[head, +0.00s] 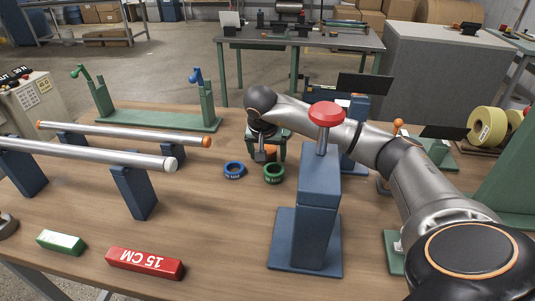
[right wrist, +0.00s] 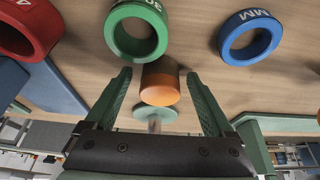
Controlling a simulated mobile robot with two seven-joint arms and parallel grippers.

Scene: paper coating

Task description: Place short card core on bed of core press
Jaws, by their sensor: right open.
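A short brown cylinder with an orange end, which looks like the short card core (right wrist: 160,84), stands between my right gripper's fingers in the right wrist view. My right gripper (head: 266,154) is open, its green fingers on either side of the core with visible gaps. In the head view the core (head: 270,152) is partly hidden by the gripper. A blue stand with a red knob (head: 325,115), perhaps the core press (head: 307,205), stands in front of my right arm. I cannot tell which part is its bed. My left gripper is not in view.
A blue ring (head: 234,170) and a green ring (head: 273,173) lie near my right gripper. A red ring (right wrist: 30,28) shows in the wrist view. Metal rollers (head: 100,150) rest on blue stands at left. Green and red (head: 145,263) blocks lie in front. The front middle is clear.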

